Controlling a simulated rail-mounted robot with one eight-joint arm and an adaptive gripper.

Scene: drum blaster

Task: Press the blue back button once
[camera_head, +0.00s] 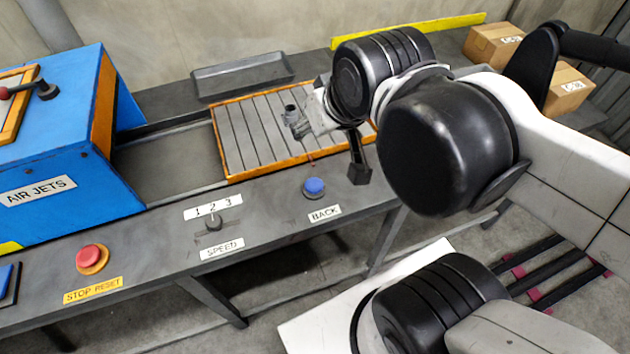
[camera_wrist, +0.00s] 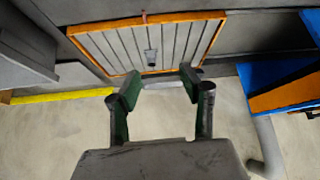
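The blue back button (camera_head: 314,187) sits on the bench's front face, above a white BACK label (camera_head: 324,213), in the head view. My gripper reaches in over the orange-framed slatted panel, above and behind the button; its fingers are small and hard to make out in the head view. In the wrist view my gripper (camera_wrist: 158,78) is open, with two dark green-lined fingers well apart and nothing between them. It is apart from the button. The button is not visible in the wrist view. I cannot tell whether it is pressed in.
The slatted panel (camera_head: 238,175) lies behind the button. A speed selector (camera_head: 213,222) and a red stop button (camera_head: 91,258) are to its left. A blue AIR JETS machine (camera_head: 90,150) stands at left. A grey tray (camera_head: 240,75) and cardboard boxes (camera_head: 493,47) are behind.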

